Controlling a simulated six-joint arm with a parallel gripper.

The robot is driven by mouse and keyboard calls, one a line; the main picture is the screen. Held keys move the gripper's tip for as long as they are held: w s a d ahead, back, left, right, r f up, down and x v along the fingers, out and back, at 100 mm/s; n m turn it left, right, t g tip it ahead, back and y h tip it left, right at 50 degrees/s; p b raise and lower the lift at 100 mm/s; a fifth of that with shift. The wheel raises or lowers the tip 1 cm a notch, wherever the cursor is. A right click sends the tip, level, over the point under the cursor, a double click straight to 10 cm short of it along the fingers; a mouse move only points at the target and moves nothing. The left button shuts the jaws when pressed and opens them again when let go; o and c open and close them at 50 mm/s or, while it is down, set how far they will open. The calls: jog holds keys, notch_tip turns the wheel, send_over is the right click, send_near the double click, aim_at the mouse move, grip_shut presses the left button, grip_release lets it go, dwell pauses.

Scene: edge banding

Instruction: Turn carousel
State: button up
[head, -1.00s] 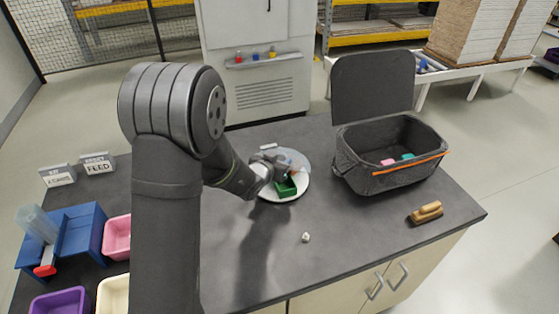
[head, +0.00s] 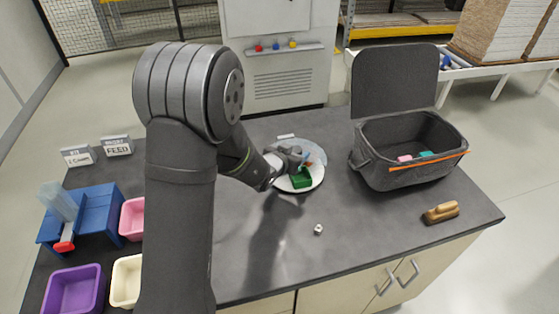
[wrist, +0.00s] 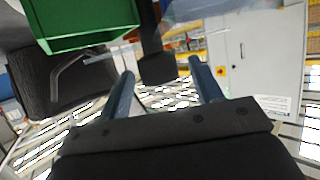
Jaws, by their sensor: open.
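The carousel (head: 312,183) is a round white plate with a clear part at its back, on the dark bench. A green box (head: 301,178) stands on it. The box shows large at the upper left of the wrist view (wrist: 75,28). My gripper (head: 296,159) is open at the carousel's left side, close to the green box. In the wrist view its two fingers (wrist: 165,90) are apart, with a dark upright piece (wrist: 157,60) seen between and beyond them. I cannot tell whether a finger touches the carousel.
A dark open bag (head: 405,150) with pink and teal items stands right of the carousel. A wooden-handled brush (head: 441,212) lies at the right. A small white piece (head: 318,229) lies in front. A blue stand (head: 85,218) and pink, purple and cream bins are at left.

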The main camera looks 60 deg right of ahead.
jog(key=v, duration=1.6)
jog(key=shift+f, duration=0.1)
jog(key=x, duration=1.7)
jog(key=shift+d, duration=0.25)
jog(key=shift+d, duration=0.1)
jog(key=shift+m+g, duration=0.3)
jog(key=shift+g, duration=0.1)
jog(key=shift+m+g, duration=0.3)
dwell(1.5)
jog(key=shift+m+g, duration=0.5)
jog(key=shift+g, duration=0.1)
